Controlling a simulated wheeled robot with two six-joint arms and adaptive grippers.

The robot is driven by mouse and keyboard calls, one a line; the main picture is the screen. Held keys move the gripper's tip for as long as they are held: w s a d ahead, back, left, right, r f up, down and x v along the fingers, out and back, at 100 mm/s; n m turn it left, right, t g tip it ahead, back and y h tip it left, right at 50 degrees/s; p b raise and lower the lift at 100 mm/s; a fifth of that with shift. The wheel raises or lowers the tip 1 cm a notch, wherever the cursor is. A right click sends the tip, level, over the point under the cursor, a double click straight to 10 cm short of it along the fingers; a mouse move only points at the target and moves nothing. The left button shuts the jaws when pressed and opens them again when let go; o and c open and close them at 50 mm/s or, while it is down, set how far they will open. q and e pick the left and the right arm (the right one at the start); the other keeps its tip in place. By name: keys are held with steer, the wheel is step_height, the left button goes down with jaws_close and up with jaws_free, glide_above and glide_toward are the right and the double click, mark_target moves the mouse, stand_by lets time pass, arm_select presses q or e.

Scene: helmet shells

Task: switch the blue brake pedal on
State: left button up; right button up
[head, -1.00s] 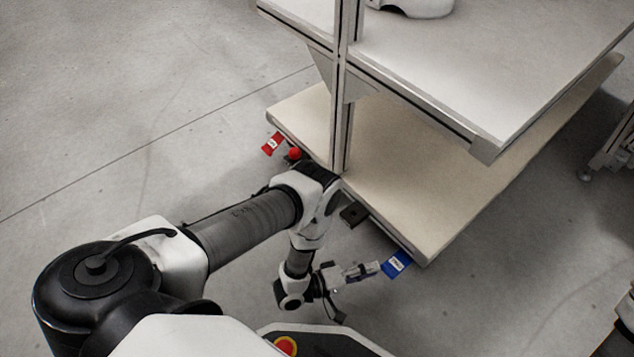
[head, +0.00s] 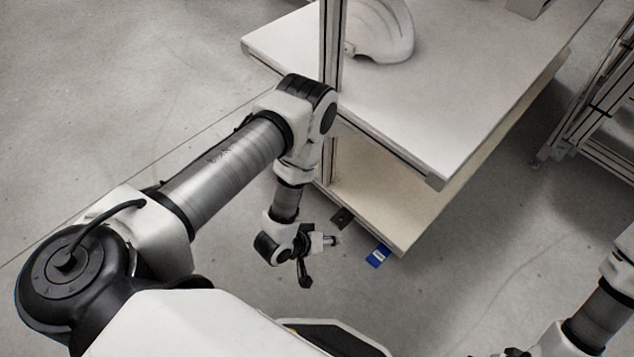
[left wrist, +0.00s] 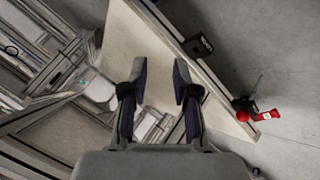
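The blue brake pedal (head: 377,256) sticks out from the front edge of the cart's lower shelf, near its right corner, in the head view. It is small there, and I cannot tell its tilt. My left gripper (head: 333,240) is to the left of the pedal and apart from it in the picture. In the left wrist view my left gripper (left wrist: 159,72) has its two fingers apart with nothing between them. The blue pedal does not show there. At the bottom right of the head view only dark parts near the right arm's wrist show, so the right gripper's state is unclear.
The cart's upper shelf (head: 430,110) carries a white helmet shell (head: 382,30) and overhangs the lower shelf (head: 372,200). A dark bracket (head: 342,217) sits left of the blue pedal. A red pedal (left wrist: 267,115) and red knob (left wrist: 243,116) show in the wrist view. Floor in front is clear.

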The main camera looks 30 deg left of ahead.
arm_select(q)
steer(key=shift+m+g+y, duration=0.4)
steer(key=shift+g+y, duration=0.1)
steer(key=shift+g, duration=0.1)
steer(key=p+v, duration=0.1)
steer(key=v, duration=0.1)
steer(key=p+v, duration=0.1)
steer(key=v, duration=0.2)
steer(key=shift+w+a+r+p, duration=0.1)
steer(key=shift+a+r+p, duration=0.05)
steer(key=shift+r+p, duration=0.25)
arm_select(e)
steer(key=r, duration=0.2)
steer(key=s+r, duration=0.1)
steer(key=r, duration=0.1)
steer(key=shift+a, duration=0.1)
arm_select(q)
steer(key=shift+f, duration=0.1)
